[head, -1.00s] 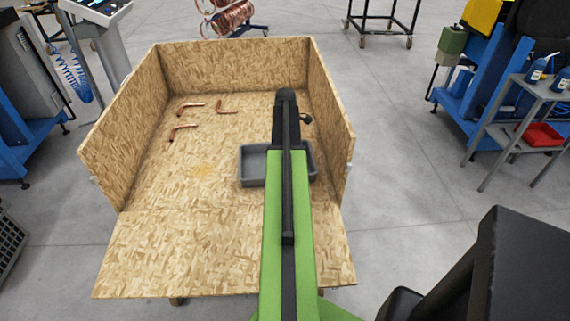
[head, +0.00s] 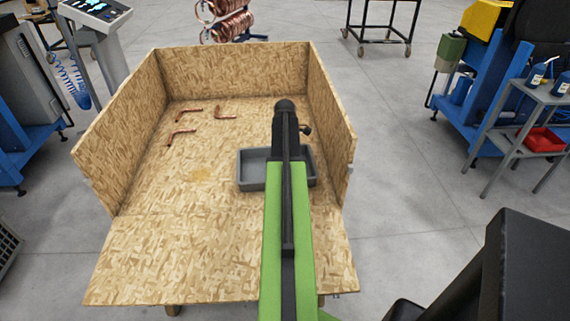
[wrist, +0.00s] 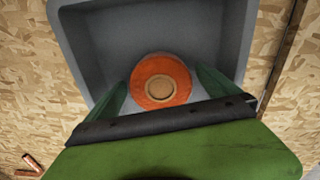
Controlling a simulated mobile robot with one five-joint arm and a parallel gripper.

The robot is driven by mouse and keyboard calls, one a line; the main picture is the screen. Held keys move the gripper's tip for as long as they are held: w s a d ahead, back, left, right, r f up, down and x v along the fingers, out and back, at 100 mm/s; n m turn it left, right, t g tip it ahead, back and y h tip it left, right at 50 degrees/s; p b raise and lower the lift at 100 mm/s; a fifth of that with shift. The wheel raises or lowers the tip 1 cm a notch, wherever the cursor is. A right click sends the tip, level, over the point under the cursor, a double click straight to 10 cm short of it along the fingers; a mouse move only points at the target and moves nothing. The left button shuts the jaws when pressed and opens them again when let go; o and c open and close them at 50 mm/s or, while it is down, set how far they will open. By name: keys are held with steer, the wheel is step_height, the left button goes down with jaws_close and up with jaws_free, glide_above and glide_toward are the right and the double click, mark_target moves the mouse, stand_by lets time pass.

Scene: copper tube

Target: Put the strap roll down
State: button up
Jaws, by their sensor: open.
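The orange strap roll (wrist: 160,80) shows in the wrist view, its round face and tan core towards the camera. It lies within the grey tray (wrist: 78,42), near the tray wall closest to my gripper. My gripper (wrist: 161,86) is open, one green finger on each side of the roll. I cannot tell whether either finger touches it. In the head view the grey tray (head: 251,185) stands on the wooden floor of the crate, at the right. My arm hides part of the tray there, and the roll and the fingers cannot be seen in that view.
The chipboard crate (head: 120,240) has raised walls at the left, back and right, and an open front. Several bent copper tubes (head: 181,137) lie at the back left of its floor.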

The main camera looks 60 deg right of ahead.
step_height(320, 180, up, 12)
steer(key=p, duration=1.2)
steer(key=shift+r, duration=0.15)
steer(key=w+a+m, duration=0.2)
steer(key=w+a, duration=0.6)
steer(key=a, duration=0.6)
steer(key=w+a+m, duration=0.2)
steer(key=w+a, duration=0.6)
steer(key=a, duration=0.6)
steer(key=a+m, duration=0.4)
steer(key=a, duration=2.7)
steer(key=shift+w+m, duration=0.25)
steer(key=shift+m, duration=0.15)
steer(key=shift+d, duration=0.1)
